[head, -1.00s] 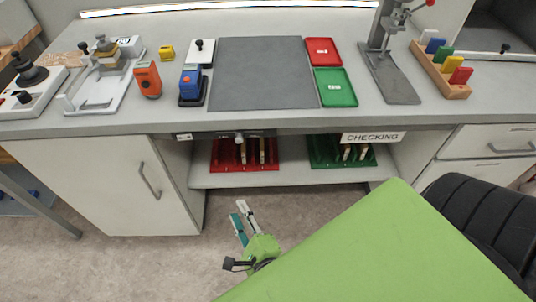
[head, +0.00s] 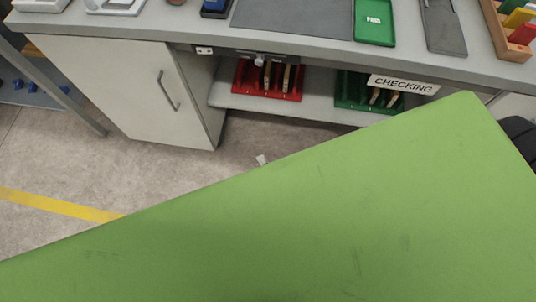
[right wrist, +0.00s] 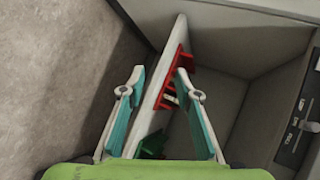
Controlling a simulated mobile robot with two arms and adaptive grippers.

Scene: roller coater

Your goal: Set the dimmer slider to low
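The dimmer slider appears as a dark strip under the bench's front edge, with a pale knob (head: 259,61) in the head view. In the right wrist view a dark panel (right wrist: 300,118) with small white labels and a knob is at the right edge; the labels are too small to read. My right gripper (right wrist: 160,85) is open and empty, its teal-padded fingers apart, to the left of the panel and not touching it. In the head view only a pale tip of the right gripper (head: 262,160) shows; my green arm hides the rest. My left gripper is out of view.
Below the bench top, a shelf (head: 230,99) holds a red rack (head: 243,80) and a green rack (head: 346,96). A CHECKING sign (head: 404,84) hangs at the front edge. A white cabinet (head: 110,85) stands left. The floor before it is clear.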

